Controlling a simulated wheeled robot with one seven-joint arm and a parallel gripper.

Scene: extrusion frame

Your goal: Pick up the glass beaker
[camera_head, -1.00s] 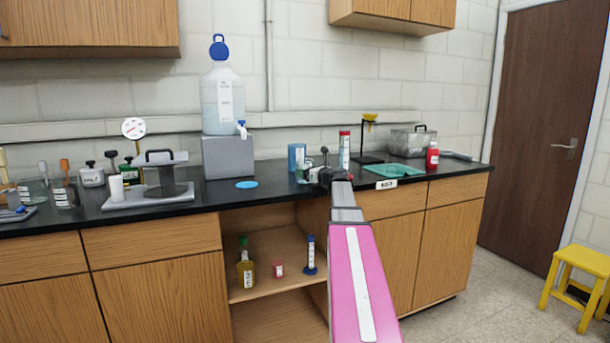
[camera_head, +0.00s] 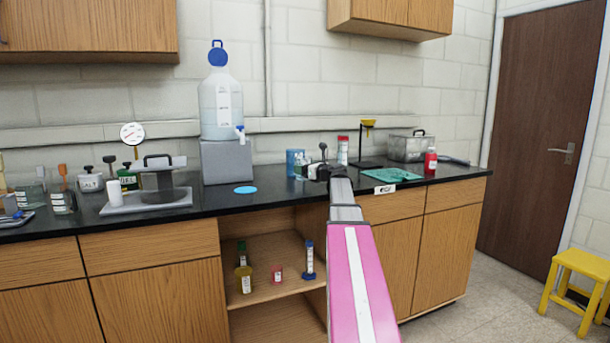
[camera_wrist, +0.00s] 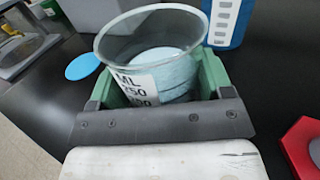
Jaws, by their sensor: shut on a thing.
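The beaker's lower part is hidden behind the dark gripper bar. In the head view my gripper (camera_head: 318,171) is over the black bench, and the beaker is small and partly hidden there. I cannot tell whether its base touches the bench.
A blue container (camera_head: 294,162) stands just behind the beaker. A blue disc (camera_head: 245,190) lies to the left on the bench. A red-topped container (camera_head: 343,150), a black stand with a yellow funnel (camera_head: 367,124) and a green tray (camera_head: 393,175) stand to the right.

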